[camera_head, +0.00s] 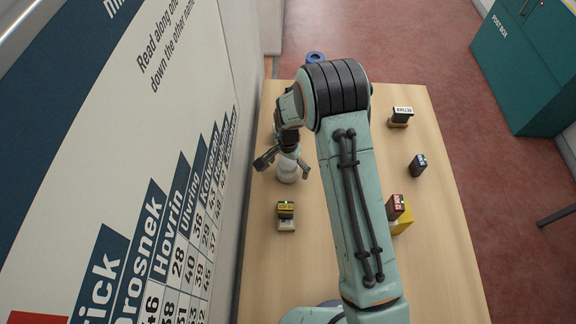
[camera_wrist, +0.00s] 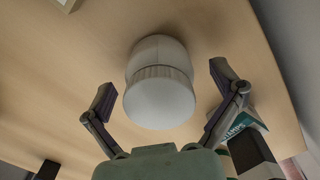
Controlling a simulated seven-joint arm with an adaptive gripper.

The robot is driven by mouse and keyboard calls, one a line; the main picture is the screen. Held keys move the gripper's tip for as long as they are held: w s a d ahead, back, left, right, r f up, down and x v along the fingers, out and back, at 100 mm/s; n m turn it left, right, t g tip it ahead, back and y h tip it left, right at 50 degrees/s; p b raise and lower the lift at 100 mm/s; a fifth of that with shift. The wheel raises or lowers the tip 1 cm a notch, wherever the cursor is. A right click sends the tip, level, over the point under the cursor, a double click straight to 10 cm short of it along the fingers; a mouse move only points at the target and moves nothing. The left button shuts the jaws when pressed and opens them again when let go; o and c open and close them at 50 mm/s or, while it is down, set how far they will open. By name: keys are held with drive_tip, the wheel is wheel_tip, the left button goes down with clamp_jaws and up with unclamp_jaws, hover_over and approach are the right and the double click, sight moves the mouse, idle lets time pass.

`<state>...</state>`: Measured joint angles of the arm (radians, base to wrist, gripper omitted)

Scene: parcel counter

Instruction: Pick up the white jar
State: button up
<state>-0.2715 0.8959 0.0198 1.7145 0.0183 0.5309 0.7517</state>
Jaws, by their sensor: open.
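The white jar (camera_head: 287,171) stands upright on the wooden counter (camera_head: 270,255), near its left edge. In the wrist view the jar (camera_wrist: 159,95) shows its lid towards the camera. My gripper (camera_head: 282,164) is over the jar, with its fingers spread at either side of it. In the wrist view both fingers of my gripper (camera_wrist: 160,88) are apart, with a gap between each finger and the jar. My gripper is open and holds nothing. Part of the jar's upper end is hidden by my gripper in the head view.
A stamp with a yellow label (camera_head: 286,215) stands nearer on the counter. To the right are a dark stamp (camera_head: 418,164), a red-labelled stamp (camera_head: 395,207) by a yellow box (camera_head: 403,219), and a return stamp (camera_head: 401,116). A printed wall panel (camera_head: 170,130) borders the left side.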

drive_tip(key=c, duration=1.3)
drive_tip(key=shift+c, duration=0.2)
drive_tip(key=shift+r, duration=0.1)
